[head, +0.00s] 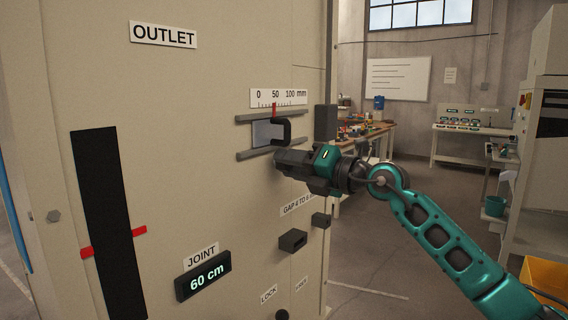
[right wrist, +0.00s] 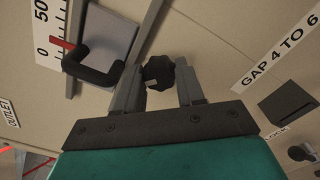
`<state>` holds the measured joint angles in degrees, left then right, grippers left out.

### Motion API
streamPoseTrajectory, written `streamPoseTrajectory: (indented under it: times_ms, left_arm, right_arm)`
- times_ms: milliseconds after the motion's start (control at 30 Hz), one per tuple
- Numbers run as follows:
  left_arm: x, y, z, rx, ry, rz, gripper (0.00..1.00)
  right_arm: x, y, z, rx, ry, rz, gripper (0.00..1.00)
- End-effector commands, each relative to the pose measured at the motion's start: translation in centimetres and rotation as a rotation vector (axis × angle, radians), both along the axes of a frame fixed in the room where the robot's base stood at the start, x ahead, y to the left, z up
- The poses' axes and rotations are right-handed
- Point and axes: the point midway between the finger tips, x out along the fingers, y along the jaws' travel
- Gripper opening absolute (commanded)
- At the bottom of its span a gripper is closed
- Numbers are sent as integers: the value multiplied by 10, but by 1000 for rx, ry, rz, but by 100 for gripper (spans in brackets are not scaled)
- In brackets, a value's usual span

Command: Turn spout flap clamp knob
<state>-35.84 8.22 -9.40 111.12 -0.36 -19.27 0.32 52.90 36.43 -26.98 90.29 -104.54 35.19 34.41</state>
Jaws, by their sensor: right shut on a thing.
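A small black lobed knob (right wrist: 158,72) shows in the right wrist view, standing out from the beige panel between the two grey fingers of my right gripper (right wrist: 157,88). The gripper is shut on it. In the head view my right gripper (head: 279,160) reaches in from the right to the panel, just below the slide plate, and hides the knob. A label reading GAP 4 TO 6 (head: 296,208) is below the gripper; it also shows in the right wrist view (right wrist: 273,57). My left gripper is not in view.
A slide plate (head: 263,134) with a black handle (head: 286,131) is just above the gripper, under a millimetre scale (head: 278,97). Open floor lies right of the panel.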

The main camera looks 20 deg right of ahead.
Motion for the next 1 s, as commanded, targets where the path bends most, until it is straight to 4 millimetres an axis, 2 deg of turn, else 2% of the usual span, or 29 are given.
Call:
streamPoseTrajectory:
  times_ms: [267,700,1000]
  left_arm:
    - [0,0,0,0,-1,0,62]
    - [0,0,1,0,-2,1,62]
    - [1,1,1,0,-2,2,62]
  right_arm:
    - [0,1,-1,22,19,2,0]
    - [0,1,-1,476,372,2,0]
    - [0,0,-1,549,431,1,0]
